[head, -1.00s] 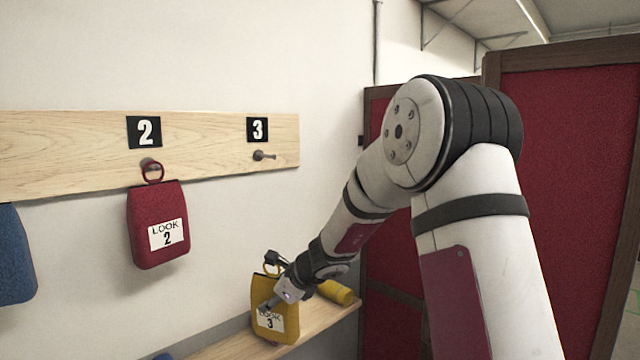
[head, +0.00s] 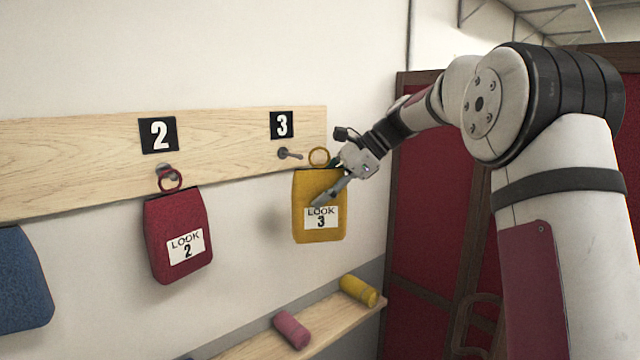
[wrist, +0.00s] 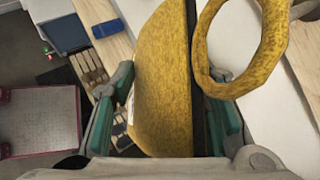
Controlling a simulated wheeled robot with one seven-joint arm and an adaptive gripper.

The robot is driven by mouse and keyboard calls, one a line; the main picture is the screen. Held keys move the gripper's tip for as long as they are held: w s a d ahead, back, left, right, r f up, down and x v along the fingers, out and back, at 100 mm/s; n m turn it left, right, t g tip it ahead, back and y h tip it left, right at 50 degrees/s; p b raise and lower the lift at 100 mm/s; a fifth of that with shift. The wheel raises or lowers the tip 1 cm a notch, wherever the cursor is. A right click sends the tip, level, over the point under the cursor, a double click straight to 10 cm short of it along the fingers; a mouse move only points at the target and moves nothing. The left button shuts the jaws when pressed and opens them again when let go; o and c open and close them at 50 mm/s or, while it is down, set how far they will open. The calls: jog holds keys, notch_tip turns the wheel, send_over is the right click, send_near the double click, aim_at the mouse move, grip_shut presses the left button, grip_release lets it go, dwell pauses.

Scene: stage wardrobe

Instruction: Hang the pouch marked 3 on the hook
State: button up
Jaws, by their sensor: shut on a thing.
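The yellow pouch (head: 308,190), labelled LOOK 3, hangs upright in my gripper (head: 330,180), clear of the shelf. In the wrist view the pouch (wrist: 165,85) sits between the green-padded fingers of my gripper (wrist: 178,112), which are shut on it. Its yellow ring (head: 319,156) stands up from its top, just right of the hook and apart from it. The ring also shows large in the wrist view (wrist: 205,50). The hook (head: 289,154) under the number 3 plate (head: 282,125) is a bare peg pointing out from the board.
A red pouch (head: 170,220) hangs by its ring on hook 2, left of the yellow pouch. A blue pouch (head: 18,280) shows at the left edge. The shelf (head: 330,325) below carries a pink roll (head: 291,330) and a yellow roll (head: 358,291). Dark-framed red panels stand at right.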

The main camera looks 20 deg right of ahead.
jog(key=w+a+f+b, duration=0.1)
jog(key=w+a+b, duration=0.3)
jog(key=w, duration=0.5)
jog(key=shift+f+b, duration=0.35)
jog(key=shift+b, duration=0.9)
jog(key=shift+w, duration=0.15)
dwell(0.5)
jog(key=o, duration=1.3)
jog(key=shift+o, duration=0.2)
jog(key=shift+d, duration=0.1)
